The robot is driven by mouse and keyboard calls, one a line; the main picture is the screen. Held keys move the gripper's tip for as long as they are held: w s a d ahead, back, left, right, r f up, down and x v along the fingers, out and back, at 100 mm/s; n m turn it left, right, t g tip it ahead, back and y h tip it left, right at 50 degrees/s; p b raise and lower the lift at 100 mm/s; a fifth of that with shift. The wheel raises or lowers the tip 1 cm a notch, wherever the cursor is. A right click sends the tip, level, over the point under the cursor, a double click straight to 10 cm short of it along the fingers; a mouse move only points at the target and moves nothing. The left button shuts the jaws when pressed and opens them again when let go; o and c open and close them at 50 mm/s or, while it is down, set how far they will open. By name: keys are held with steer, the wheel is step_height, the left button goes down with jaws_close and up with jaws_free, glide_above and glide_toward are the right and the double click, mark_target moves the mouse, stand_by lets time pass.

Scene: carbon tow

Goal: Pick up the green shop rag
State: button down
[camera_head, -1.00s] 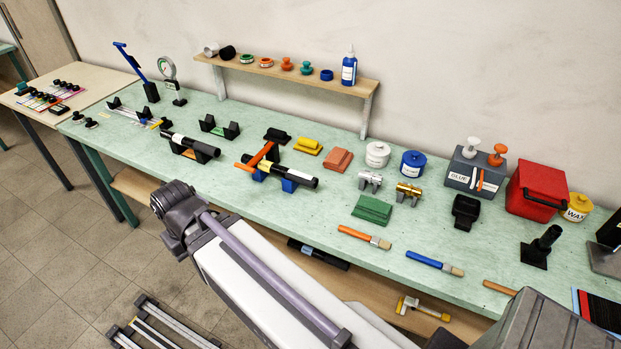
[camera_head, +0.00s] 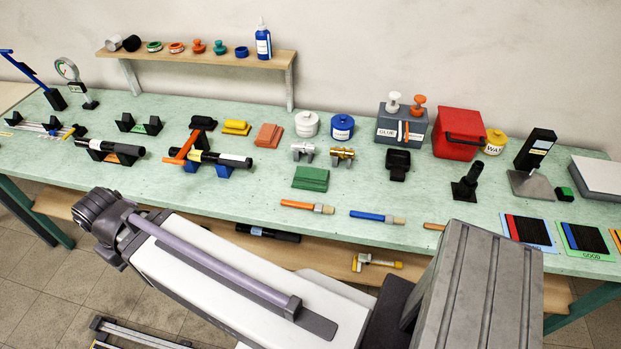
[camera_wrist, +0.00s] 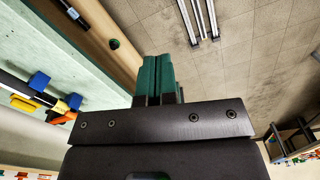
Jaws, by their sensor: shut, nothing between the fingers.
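The green shop rag (camera_head: 311,178) lies folded in a flat stack on the pale green bench, near the middle of the head view. Two brass-and-silver fittings stand just behind it. My gripper (camera_wrist: 157,70) shows in the wrist view with its two teal fingers together, shut and empty. In that view the fingers point past the bench edge toward the tiled floor, and the rag cannot be made out. In the head view my arm crosses the front, but the gripper itself cannot be made out.
An orange-handled brush (camera_head: 306,207) and a blue-handled brush (camera_head: 377,217) lie in front and right of the rag. A black tube on stands (camera_head: 220,158) is at left. A red box (camera_head: 458,133) stands at right.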

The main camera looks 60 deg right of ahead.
steer(key=c, duration=1.9)
jaws_free()
steer(key=o, duration=1.9)
